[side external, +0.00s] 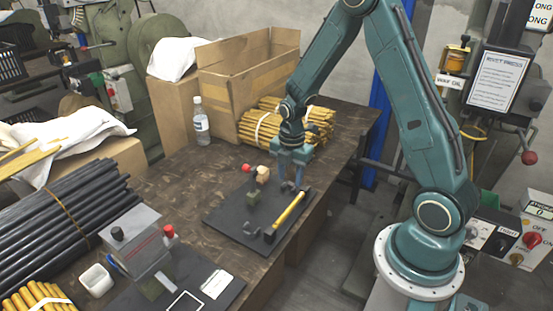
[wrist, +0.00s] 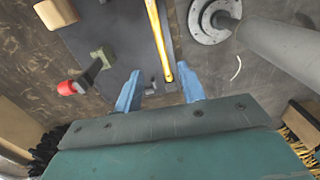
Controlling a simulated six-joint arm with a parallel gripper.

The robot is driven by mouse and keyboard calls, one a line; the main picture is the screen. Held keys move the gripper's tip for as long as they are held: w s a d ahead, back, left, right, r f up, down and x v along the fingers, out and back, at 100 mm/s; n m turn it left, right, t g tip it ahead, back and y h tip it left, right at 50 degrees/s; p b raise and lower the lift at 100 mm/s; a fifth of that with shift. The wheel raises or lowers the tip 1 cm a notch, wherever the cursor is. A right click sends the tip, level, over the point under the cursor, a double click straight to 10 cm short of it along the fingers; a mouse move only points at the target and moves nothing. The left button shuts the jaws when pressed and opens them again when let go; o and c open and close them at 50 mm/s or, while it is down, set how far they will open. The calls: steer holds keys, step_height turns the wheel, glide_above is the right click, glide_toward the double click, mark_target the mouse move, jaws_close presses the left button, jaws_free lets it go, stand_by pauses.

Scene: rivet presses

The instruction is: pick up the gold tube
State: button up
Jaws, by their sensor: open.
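The gold tube (side external: 289,211) lies over a dark base plate (side external: 232,222), with its near end at a small dark block (side external: 270,236). In the wrist view the tube (wrist: 157,38) runs from the top edge down toward the gap between the fingers. My gripper (side external: 291,180) is above the far part of the plate, pointing down. In the wrist view its blue fingers (wrist: 160,88) are spread apart and nothing is held between them. The tube's lower end there shows just ahead of the fingertips. How high the fingers are above it is hard to tell.
A red-knobbed lever (side external: 246,168) and a small green block (side external: 253,198) stand on the plate left of the tube. Bundled yellow tubes (side external: 258,126), a bottle (side external: 201,122) and a cardboard box (side external: 240,80) are behind. Bare tabletop (side external: 190,185) lies to the left.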

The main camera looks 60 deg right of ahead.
mark_target(289, 208)
steer(key=shift+d+f, duration=0.1)
steer(key=shift+f, duration=0.2)
steer(key=shift+f, duration=0.1)
steer(key=shift+f, duration=4.15)
steer(key=shift+f, duration=2.6)
steer(key=shift+c, duration=0.4)
jaws_close()
